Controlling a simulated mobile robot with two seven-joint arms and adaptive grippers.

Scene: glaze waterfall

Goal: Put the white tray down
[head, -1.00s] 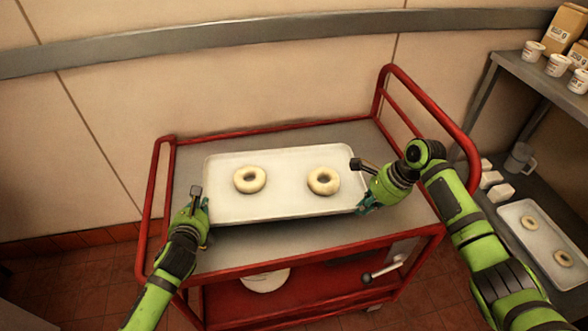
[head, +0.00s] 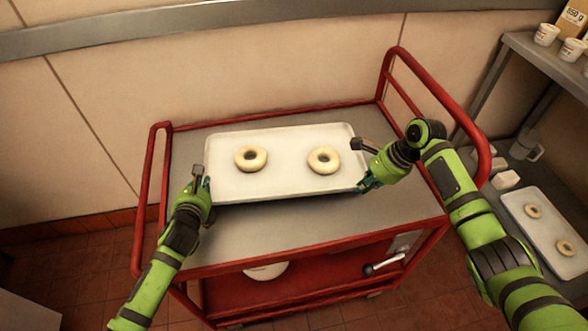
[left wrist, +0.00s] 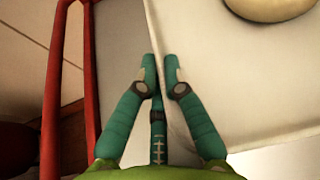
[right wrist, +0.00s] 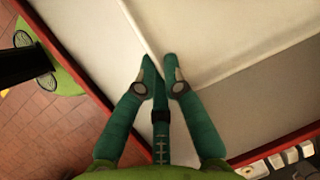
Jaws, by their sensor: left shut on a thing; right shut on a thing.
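The white tray (head: 285,187) is over the top of the red cart (head: 300,232) and carries two pale ring doughnuts, a left one (head: 251,158) and a right one (head: 324,160). My left gripper (head: 203,186) is shut on the tray's left edge near the front corner; the tray also shows in the left wrist view (left wrist: 215,75). My right gripper (head: 366,184) is shut on the right edge near the front corner, with the tray in the right wrist view (right wrist: 215,35). A dark shadow runs under the front edge. I cannot tell whether a small gap remains.
The cart has raised red rails at both ends, close to my grippers. Its grey top is bare in front of the tray. A shelf (head: 520,45) with tubs stands at right, above another tray (head: 545,222) with doughnuts. A wall is behind.

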